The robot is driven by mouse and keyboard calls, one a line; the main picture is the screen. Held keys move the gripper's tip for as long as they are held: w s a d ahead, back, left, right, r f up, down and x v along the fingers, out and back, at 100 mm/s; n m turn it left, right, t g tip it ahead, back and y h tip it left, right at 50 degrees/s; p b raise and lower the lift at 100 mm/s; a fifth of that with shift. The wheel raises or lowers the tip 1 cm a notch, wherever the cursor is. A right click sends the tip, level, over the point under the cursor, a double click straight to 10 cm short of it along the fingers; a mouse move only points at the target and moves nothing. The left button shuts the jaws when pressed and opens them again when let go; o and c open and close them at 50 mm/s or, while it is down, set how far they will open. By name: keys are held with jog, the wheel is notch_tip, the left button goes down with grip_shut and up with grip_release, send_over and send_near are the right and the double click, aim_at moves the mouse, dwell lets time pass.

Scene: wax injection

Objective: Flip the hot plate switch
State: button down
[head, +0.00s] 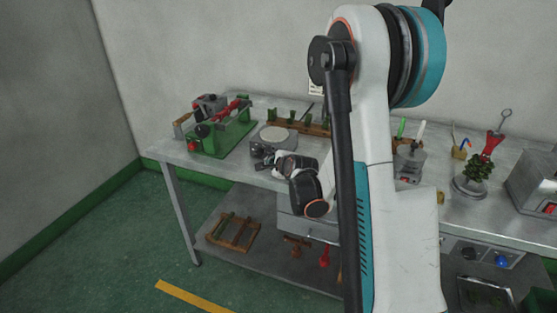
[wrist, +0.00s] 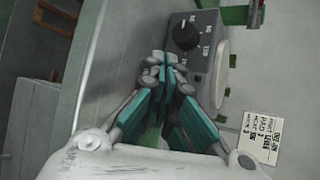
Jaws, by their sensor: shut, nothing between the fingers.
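The hot plate (head: 272,138) is a grey box with a round pale top, near the table's front edge in the head view. In the wrist view its grey front panel (wrist: 208,18) carries a black dial (wrist: 185,31) with white markings. My gripper (head: 264,164) is shut and empty, low in front of the hot plate. In the wrist view the closed fingertips (wrist: 162,60) lie just below the dial and overlap the panel's edge; I cannot tell whether they touch it. They hide part of the panel, and I cannot make out a separate switch.
A green clamp-like machine (head: 225,137) stands left of the hot plate, and a wooden rack (head: 300,125) stands behind it. A grey stand, plant pot (head: 468,186) and metal box stand to the right.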

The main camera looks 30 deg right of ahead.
dwell(0.5)
jog(key=shift+w+d, duration=0.25)
jog(key=shift+d, duration=0.1)
jog(key=shift+w+d+f, duration=0.1)
jog(key=shift+w+d, duration=0.1)
dwell(0.7)
jog(key=shift+s+a, duration=0.1)
jog(key=shift+s+a, duration=0.35)
jog(key=shift+a, duration=0.1)
dwell(0.4)
jog(key=shift+s+a+r, duration=0.2)
jog(key=shift+s+a, duration=0.6)
jog(key=shift+a, duration=0.2)
jog(key=shift+s+a+r, duration=0.2)
jog(key=shift+s+a, duration=0.55)
jog(key=shift+a, duration=0.2)
